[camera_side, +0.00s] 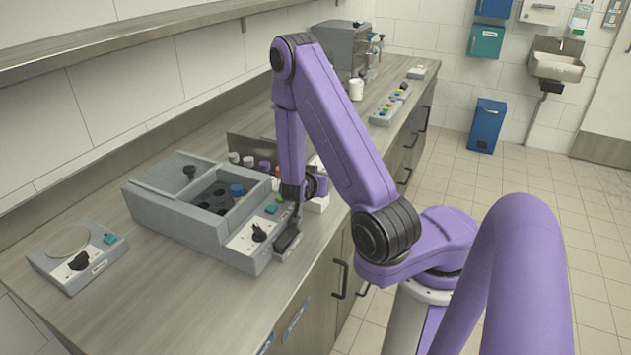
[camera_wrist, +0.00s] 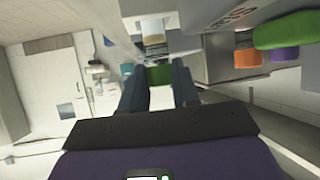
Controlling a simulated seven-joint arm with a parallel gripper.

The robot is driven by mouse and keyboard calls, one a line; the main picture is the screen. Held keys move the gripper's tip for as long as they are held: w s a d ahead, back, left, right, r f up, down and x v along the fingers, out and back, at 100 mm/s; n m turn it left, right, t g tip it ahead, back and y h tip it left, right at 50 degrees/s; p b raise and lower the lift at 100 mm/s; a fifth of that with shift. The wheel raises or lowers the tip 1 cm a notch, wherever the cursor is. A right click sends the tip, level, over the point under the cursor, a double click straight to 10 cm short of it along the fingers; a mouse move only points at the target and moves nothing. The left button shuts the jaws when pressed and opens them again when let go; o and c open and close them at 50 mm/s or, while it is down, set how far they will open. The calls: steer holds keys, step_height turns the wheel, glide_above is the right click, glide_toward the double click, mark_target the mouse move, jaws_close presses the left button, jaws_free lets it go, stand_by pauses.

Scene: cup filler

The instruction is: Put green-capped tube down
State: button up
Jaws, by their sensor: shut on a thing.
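My gripper (camera_wrist: 160,88) is shut on the green-capped tube; its green cap (camera_wrist: 159,74) shows between the two dark fingers in the wrist view. The tube's body is mostly hidden there. In the side view my gripper (camera_side: 294,212) is low at the right end of the grey machine (camera_side: 190,222), beside its control panel. The held tube cannot be made out clearly in the side view. Whether the tube touches anything below cannot be told.
The machine's lid (camera_side: 172,174) is slid left, showing dark wells and a blue-capped tube (camera_side: 236,190). Several capped tubes stand behind it, including a purple cap (camera_side: 264,166). A small grey device (camera_side: 77,256) lies at left.

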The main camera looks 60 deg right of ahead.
steer(key=shift+f, duration=0.15)
steer(key=o, duration=1)
steer(key=shift+o, duration=0.2)
steer(key=shift+a+r, duration=0.25)
steer(key=shift+r, duration=0.1)
steer(key=v, duration=1.1)
steer(key=shift+a, duration=0.2)
